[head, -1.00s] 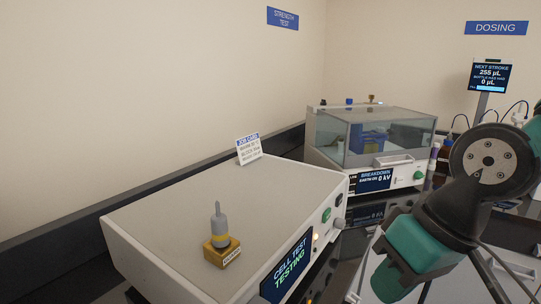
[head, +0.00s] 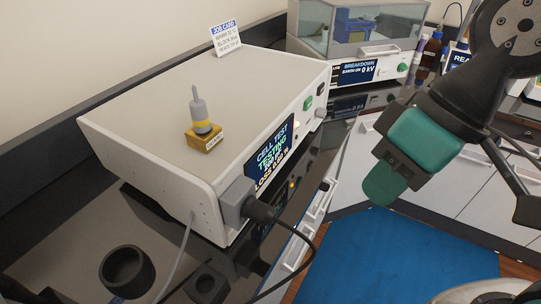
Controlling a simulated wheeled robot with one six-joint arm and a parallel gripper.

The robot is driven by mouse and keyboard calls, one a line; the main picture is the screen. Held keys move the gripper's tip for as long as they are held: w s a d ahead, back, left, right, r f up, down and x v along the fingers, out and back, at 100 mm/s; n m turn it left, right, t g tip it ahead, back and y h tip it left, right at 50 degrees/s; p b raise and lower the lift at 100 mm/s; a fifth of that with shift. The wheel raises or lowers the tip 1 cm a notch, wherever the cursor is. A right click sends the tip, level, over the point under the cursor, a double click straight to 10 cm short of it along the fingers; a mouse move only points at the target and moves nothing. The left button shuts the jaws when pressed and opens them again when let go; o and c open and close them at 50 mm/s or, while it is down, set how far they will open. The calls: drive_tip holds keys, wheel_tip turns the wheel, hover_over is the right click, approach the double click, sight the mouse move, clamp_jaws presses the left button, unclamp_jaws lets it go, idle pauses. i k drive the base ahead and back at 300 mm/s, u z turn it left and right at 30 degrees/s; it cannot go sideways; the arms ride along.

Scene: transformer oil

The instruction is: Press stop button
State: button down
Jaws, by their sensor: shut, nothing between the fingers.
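The cell test unit (head: 190,105) is a pale box on the dark bench, its screen (head: 272,152) reading "CELL TEST TESTING" with smaller lines below. At the far end of its front panel are a green button (head: 307,103), a dark switch-like part (head: 321,89) and a pale knob (head: 320,113). No label shows which control is stop. My gripper (head: 382,188) has teal fingers and is shut and empty. It hangs in front of the bench, to the right of the panel in the picture and apart from the controls.
A grey plug (head: 240,203) with a black cable sits at the unit's near front corner. A blue mat (head: 370,255) lies on the floor.

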sight(320, 89)
drive_tip(key=u, duration=1.7)
drive_tip(key=k, duration=1.1)
drive_tip(key=z, duration=0.85)
drive_tip(key=i, duration=0.5)
